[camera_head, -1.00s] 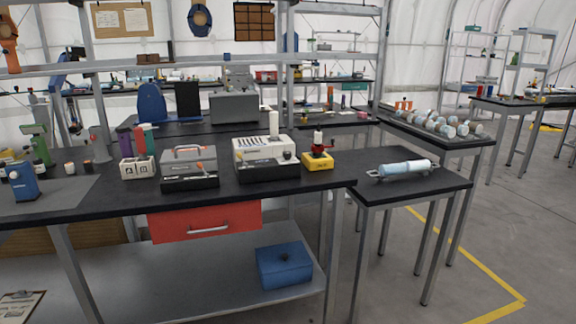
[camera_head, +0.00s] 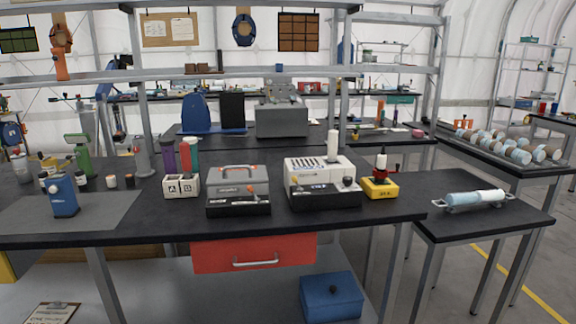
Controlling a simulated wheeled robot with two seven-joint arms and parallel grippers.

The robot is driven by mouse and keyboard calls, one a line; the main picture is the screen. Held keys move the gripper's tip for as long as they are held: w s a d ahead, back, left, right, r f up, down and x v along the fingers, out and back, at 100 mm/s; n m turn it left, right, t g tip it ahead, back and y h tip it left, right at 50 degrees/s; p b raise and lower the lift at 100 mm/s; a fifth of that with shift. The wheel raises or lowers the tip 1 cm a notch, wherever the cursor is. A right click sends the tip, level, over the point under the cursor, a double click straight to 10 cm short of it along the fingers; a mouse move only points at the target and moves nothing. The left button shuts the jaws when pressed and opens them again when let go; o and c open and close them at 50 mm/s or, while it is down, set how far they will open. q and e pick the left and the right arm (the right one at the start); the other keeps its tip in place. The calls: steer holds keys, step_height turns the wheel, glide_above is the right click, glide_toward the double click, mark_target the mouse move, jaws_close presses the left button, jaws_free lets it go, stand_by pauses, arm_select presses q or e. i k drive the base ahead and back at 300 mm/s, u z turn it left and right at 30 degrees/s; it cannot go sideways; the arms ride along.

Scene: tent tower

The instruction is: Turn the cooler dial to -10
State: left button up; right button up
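Two instruments stand side by side on the black bench, and I cannot tell for certain which is the cooler. One is a white and black machine (camera_head: 318,180) with a slotted top, a white cylinder (camera_head: 333,146) at its back and a dark round knob (camera_head: 347,183) at its front right. The other is a grey box (camera_head: 238,188) with a top handle and a black front panel. Dial markings are too small to read. Neither of my grippers is in view.
A yellow device with a red top (camera_head: 380,182) stands right of the white machine. A block marked A and B (camera_head: 182,186) holds coloured tubes at left. A red drawer (camera_head: 253,252) hangs below the bench top (camera_head: 330,222). A lower side table (camera_head: 520,212) adjoins at right.

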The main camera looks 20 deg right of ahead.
mark_target(347, 181)
steer(key=z, duration=0.05)
steer(key=i, duration=1)
steer(key=z, duration=0.45)
